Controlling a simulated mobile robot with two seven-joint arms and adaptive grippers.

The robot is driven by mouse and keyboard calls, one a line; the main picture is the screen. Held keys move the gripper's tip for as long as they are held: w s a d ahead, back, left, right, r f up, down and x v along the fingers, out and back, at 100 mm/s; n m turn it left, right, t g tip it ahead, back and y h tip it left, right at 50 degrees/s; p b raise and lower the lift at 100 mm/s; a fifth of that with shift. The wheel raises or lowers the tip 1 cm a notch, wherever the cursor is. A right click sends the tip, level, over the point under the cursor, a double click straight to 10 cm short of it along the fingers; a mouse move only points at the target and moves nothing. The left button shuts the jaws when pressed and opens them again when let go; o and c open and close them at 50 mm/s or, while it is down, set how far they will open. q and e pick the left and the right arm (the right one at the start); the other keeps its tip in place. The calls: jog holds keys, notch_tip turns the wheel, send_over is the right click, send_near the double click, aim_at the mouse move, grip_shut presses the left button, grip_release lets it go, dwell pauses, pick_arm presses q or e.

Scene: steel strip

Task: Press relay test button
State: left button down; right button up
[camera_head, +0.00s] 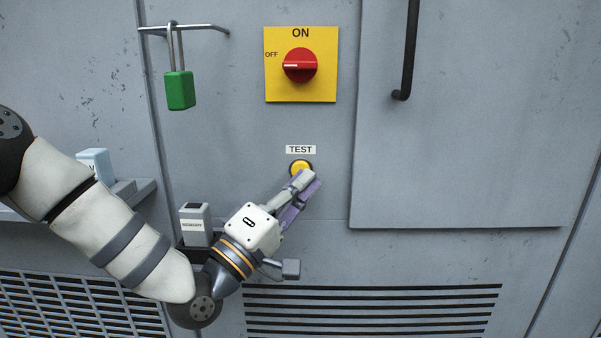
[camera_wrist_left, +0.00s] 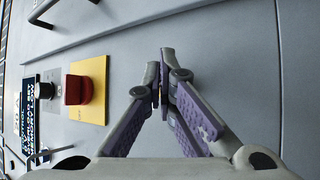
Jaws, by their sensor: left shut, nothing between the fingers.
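The yellow round test button (camera_head: 300,167) sits on the grey cabinet panel under a white TEST label (camera_head: 300,150). My left gripper (camera_head: 310,180) is shut and empty, with its fingertips at the lower right edge of the button in the head view. The fingertips overlap part of the button there; I cannot tell whether they touch it. In the left wrist view my closed left fingers (camera_wrist_left: 164,62) point at the grey panel, and the button cannot be made out. My right gripper is not in view.
A red rotary switch (camera_head: 300,65) on a yellow plate (camera_head: 325,90) is above the button. A green padlock (camera_head: 180,90) hangs from a rod (camera_head: 205,28) at upper left. A door with a black handle (camera_head: 408,50) is at right. A grey box (camera_head: 195,222) stands beside my left wrist.

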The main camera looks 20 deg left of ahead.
pick_arm(q)
jog(key=shift+w+a, duration=0.15)
jog(key=shift+w, duration=0.15)
dwell(0.5)
jog(key=shift+s+d+p, duration=0.15)
jog(key=shift+s, duration=0.35)
jog(key=shift+s+d+p, duration=0.15)
jog(key=shift+s, duration=0.35)
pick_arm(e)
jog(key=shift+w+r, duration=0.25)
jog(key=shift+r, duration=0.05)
pick_arm(q)
jog(key=s, duration=0.2)
jog(key=s+d+p, duration=0.1)
jog(key=s, duration=0.2)
jog(key=shift+d, duration=0.2)
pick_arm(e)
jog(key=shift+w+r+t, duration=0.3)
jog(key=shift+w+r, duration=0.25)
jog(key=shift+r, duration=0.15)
pick_arm(q)
jog(key=shift+w, duration=0.1)
